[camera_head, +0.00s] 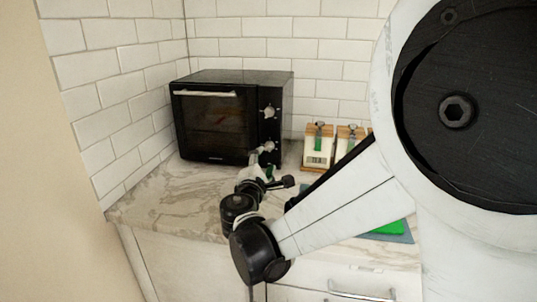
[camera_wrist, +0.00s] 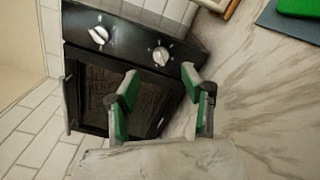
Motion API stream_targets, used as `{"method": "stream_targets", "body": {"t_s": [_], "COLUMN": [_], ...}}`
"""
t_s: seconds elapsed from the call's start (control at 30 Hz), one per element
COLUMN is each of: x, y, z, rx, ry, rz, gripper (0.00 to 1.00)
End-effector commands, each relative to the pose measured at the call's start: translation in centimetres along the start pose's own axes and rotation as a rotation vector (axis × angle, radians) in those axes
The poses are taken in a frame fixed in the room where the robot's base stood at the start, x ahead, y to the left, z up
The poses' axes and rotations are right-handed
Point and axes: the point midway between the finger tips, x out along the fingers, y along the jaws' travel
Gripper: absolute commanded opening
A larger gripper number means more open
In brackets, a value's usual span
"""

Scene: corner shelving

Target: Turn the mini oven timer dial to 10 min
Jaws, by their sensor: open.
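The black mini oven (camera_head: 210,125) stands on the marble counter in the corner, its door closed. Its right-hand panel carries an upper dial (camera_head: 269,112) and a lower dial (camera_head: 268,146). In the wrist view the oven appears turned sideways, with the upper dial (camera_wrist: 99,35) at left and the lower dial (camera_wrist: 160,56) at right. Dial markings are too small to read, so I cannot tell which is the timer. My gripper (camera_wrist: 160,77) is open and empty, its green-padded fingertips on either side of the lower dial in the picture, apparently short of it.
A green item (camera_head: 391,228) on a blue-grey mat lies nearer the front right. White tiled walls close in behind and left. The marble counter (camera_head: 165,200) before the oven is clear.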

Motion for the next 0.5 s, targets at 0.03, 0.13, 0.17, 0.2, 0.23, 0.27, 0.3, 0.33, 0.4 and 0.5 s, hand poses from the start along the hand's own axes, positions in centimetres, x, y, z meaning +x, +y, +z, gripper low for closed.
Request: {"method": "stream_targets", "body": {"t_s": [0.03, 0.13, 0.17, 0.2, 0.23, 0.27, 0.3, 0.33, 0.4, 0.5], "x": [-0.8, -1.8, -2.0, -2.2, -2.3, -2.4, -2.5, -2.5, -2.5, -2.5], "y": [0.1, 0.0, 0.0, 0.0, 0.0, 0.0, 0.0, 0.0, 0.0, 0.0], "z": [-0.1, -0.1, 0.0, 0.0, 0.0, 0.0, 0.0, 0.0, 0.0, 0.0], "rx": [0.0, 0.0, 0.0, 0.0, 0.0, 0.0, 0.0, 0.0, 0.0, 0.0], "ry": [0.003, 0.001, 0.001, 0.0, 0.001, 0.001, 0.001, 0.001, 0.0, 0.0], "rz": [0.001, 0.001, 0.0, 0.0, 0.0, 0.0, 0.0, 0.0, 0.0, 0.0], "gripper": [0.43, 0.43, 0.43, 0.43, 0.43, 0.43, 0.43, 0.43, 0.43, 0.43]}}
